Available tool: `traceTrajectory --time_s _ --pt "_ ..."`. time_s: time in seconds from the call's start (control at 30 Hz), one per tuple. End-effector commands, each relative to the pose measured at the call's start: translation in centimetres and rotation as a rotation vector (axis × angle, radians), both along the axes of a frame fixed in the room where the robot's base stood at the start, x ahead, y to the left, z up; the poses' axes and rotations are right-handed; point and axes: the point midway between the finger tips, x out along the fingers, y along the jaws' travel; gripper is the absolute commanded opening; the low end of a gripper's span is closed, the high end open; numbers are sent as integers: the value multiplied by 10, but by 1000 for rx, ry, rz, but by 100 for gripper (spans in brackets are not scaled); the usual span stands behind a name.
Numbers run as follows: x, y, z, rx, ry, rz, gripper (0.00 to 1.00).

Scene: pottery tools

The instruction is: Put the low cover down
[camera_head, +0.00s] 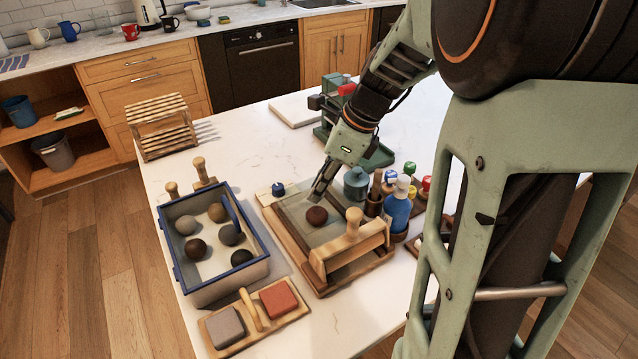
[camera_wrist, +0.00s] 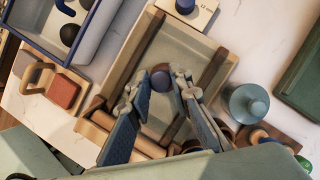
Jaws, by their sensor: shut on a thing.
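My gripper (camera_head: 320,194) points down over the wooden-framed board (camera_head: 272,207). The board's pale grey-green bed (camera_wrist: 180,47) lies beneath, between two dark rails. I cannot tell whether the brown piece is a loose ball or the knob of a cover, or how far it is above the bed. A small pale block with a blue knob (camera_head: 278,188) lies at the board's back left corner. No piece is plainly the low cover.
A wooden bridge with an upright knob (camera_head: 350,243) spans the board's front. A blue-rimmed bin (camera_head: 173,252) with several balls stands left. A tray with grey and red blocks (camera_head: 255,312) lies in front. Bottles and a lidded teal pot (camera_head: 356,181) crowd the right.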

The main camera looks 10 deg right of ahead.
Motion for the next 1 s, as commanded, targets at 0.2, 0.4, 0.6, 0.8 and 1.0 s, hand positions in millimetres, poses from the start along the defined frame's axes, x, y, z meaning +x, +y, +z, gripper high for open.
traceTrajectory --time_s 0.2,0.4,0.6,0.8,1.0 --pt "0 0 -1 0 1 0 36" --pt "0 0 -1 0 0 0 36" --pt "-1 -4 13 -1 -2 -1 36" --pt "-7 -18 51 -1 -5 -2 36" --pt "-15 -32 88 -1 -4 -2 36"
